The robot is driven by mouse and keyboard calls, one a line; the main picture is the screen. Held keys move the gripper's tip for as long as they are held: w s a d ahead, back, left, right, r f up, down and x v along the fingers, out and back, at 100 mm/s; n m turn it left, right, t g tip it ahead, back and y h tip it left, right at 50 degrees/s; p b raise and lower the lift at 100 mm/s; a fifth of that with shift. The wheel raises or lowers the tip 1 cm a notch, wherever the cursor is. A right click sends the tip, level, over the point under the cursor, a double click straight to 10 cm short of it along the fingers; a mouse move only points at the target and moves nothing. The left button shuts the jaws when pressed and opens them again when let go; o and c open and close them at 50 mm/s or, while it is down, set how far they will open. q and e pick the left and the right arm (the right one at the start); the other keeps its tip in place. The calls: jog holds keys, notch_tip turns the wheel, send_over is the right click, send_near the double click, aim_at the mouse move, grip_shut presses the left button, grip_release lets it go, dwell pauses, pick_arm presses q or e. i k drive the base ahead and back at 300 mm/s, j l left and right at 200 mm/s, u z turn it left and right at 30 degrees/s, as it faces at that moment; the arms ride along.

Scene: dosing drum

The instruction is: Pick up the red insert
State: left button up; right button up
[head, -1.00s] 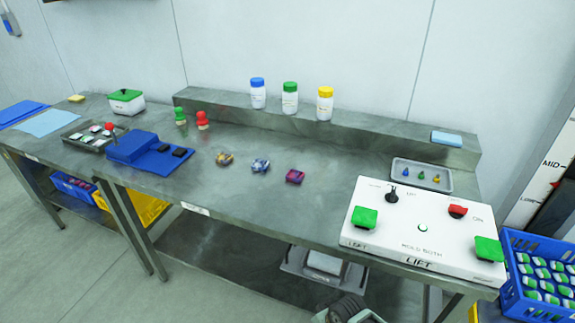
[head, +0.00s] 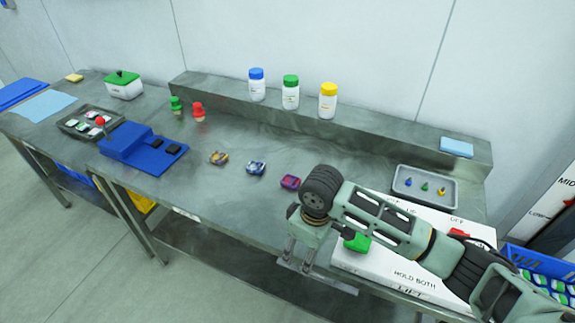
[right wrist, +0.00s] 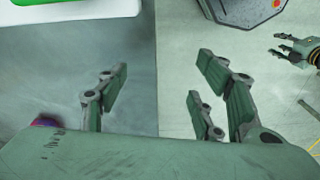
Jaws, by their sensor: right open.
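The red piece (head: 199,112), a small knobbed upright shape that looks like the insert, stands on the worktable left of centre, beside a similar green piece (head: 176,104). My right gripper (head: 318,272) hangs at the table's front edge, far to the right and in front of the red piece. Its fingers are apart and empty, as the right wrist view (right wrist: 160,95) also shows. The red piece is not in the right wrist view. My left gripper (right wrist: 285,48) shows small at the right of that view, its fingers apparently spread, with nothing visible between them.
Three patterned pieces (head: 256,168) lie between the red piece and my right arm. A blue stand (head: 128,140) and a dark tray (head: 70,123) are farther left. Three capped bottles (head: 290,95) stand on the back ledge. My arm covers part of the white control panel (head: 375,275).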

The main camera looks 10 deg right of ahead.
aim_at(289, 181)
jog(key=i, duration=1)
